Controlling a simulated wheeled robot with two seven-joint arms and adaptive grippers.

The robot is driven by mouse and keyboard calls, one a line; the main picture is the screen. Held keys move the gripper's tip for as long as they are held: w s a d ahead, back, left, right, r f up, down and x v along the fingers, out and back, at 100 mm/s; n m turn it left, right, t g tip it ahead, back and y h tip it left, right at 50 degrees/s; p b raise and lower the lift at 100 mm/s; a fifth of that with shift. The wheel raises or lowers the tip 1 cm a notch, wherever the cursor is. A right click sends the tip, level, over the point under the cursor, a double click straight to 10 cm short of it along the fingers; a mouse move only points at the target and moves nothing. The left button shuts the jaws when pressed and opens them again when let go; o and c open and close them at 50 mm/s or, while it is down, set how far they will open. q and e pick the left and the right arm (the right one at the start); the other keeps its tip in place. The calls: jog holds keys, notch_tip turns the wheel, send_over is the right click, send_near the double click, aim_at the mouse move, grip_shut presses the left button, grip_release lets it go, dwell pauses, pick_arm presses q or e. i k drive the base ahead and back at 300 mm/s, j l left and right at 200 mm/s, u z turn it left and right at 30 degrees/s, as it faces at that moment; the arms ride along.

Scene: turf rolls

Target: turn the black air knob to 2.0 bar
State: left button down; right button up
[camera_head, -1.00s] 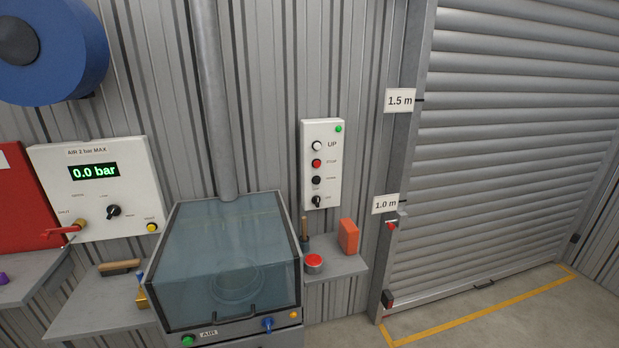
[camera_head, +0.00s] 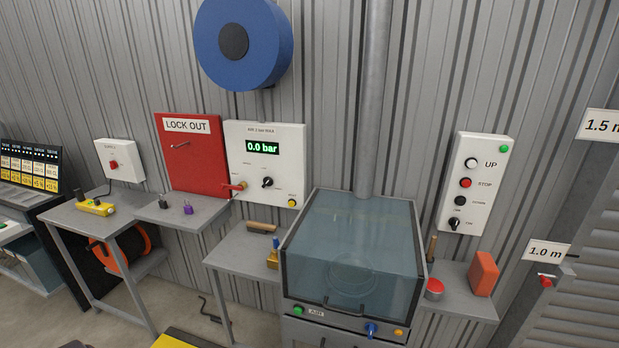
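The black air knob (camera_head: 267,182) sits on the white air panel (camera_head: 289,160), below a green display (camera_head: 262,148) that reads 0.0 bar. A small label above the display reads as a 2 bar maximum. A red lever on a brass valve (camera_head: 236,186) is at the panel's lower left, and a yellow button (camera_head: 292,203) is at its lower right. Neither of my grippers is in view, and nothing touches the knob.
A glass-lidded cabinet (camera_head: 352,245) stands right of the panel. A grey shelf (camera_head: 232,258) with a brush (camera_head: 262,227) is below it. A red lockout board (camera_head: 195,155) hangs to the left. A blue hose reel (camera_head: 262,45) is above. A door control box (camera_head: 476,183) is at right.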

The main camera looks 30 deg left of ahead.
aim_at(268, 181)
jog(key=u, duration=1.35)
